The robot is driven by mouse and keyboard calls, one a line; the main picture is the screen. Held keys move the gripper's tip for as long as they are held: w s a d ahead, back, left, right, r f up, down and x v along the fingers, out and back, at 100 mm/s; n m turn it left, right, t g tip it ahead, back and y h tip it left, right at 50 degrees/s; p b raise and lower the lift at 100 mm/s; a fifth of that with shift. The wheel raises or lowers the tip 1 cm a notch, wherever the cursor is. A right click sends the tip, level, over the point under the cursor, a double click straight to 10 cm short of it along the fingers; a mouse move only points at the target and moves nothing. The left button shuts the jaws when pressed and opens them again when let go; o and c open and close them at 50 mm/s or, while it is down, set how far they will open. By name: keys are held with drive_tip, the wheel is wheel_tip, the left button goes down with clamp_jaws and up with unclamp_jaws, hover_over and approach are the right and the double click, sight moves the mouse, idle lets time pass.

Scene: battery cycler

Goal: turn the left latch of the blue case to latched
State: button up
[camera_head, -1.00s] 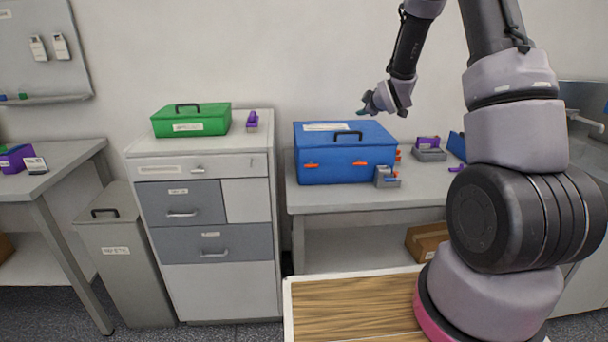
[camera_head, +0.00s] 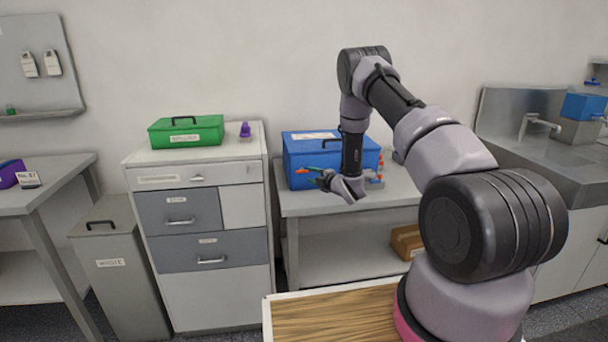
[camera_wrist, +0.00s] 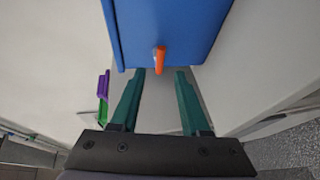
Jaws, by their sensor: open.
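The blue case (camera_head: 303,150) stands on the grey bench, with a black handle and a white label on its lid. Its left latch (camera_head: 302,171) is an orange lever on the front face, lying roughly level in the head view. In the wrist view the orange latch (camera_wrist: 160,59) shows on the blue case (camera_wrist: 185,25), just beyond and between my fingertips. My gripper (camera_head: 316,178) is in front of the case, close to the left latch. Its green fingers (camera_wrist: 158,75) are open and empty. My arm hides the case's right latch.
A drawer cabinet (camera_head: 163,280) left of the bench carries a green case (camera_head: 187,133) and a purple item (camera_head: 245,130). Grey and orange items (camera_head: 374,178) stand by the blue case's right front. A brown box (camera_head: 405,240) lies on the lower shelf.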

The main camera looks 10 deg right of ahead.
sight(303, 172)
drive_tip(key=x, duration=0.5)
drive_tip(key=shift+w+a+f, duration=0.1)
drive_tip(key=shift+w, duration=0.3)
clamp_jaws()
